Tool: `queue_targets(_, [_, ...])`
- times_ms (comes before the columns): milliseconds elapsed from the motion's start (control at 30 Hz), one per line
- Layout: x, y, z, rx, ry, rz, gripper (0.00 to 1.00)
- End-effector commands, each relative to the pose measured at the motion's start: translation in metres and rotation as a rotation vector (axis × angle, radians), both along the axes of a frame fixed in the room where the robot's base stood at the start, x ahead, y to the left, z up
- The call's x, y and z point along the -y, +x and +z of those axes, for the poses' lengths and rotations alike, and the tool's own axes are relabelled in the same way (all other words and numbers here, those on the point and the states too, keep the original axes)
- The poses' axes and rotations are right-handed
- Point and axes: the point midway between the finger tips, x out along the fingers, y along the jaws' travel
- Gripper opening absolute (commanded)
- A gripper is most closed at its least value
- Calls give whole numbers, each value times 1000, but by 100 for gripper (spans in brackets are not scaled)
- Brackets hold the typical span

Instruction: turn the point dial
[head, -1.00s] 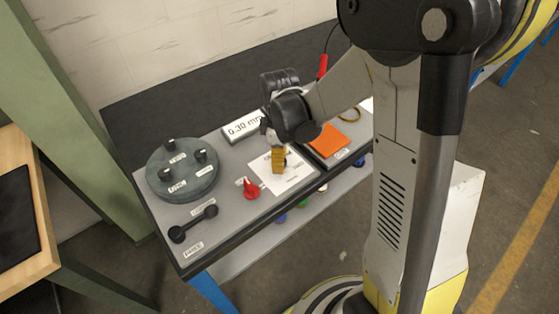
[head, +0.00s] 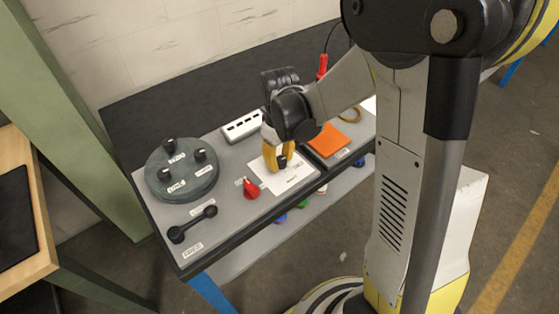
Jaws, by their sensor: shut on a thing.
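My gripper (head: 275,161), with yellow fingers, is low over a white printed card (head: 297,181) on the grey bench panel. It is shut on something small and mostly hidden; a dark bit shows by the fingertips. A red pointer knob (head: 251,189) stands left of and in front of the gripper, apart from it. A round dark-green plate (head: 163,191) with three black knobs and small labels sits at the left of the panel. I cannot tell from the labels which of these is the point dial.
A white display box (head: 242,125) with dark marks stands behind the gripper. A black double-ended handle (head: 193,223) lies near the front left. An orange square (head: 329,139) lies to the right, near a red-handled tool (head: 322,66). The dark back strip is mostly clear.

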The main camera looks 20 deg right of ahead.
Motion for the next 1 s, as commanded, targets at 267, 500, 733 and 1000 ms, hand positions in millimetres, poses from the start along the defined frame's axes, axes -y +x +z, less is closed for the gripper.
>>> queue_targets(267, [1, 0, -1, -1, 0, -219, 0])
queue_targets(500, [1, 0, -1, -1, 0, -342, 0])
queue_targets(733, [2, 0, 0, -1, 0, -397, 0])
queue_targets(1000, [2, 0, 0, -1, 0, -408, 0])
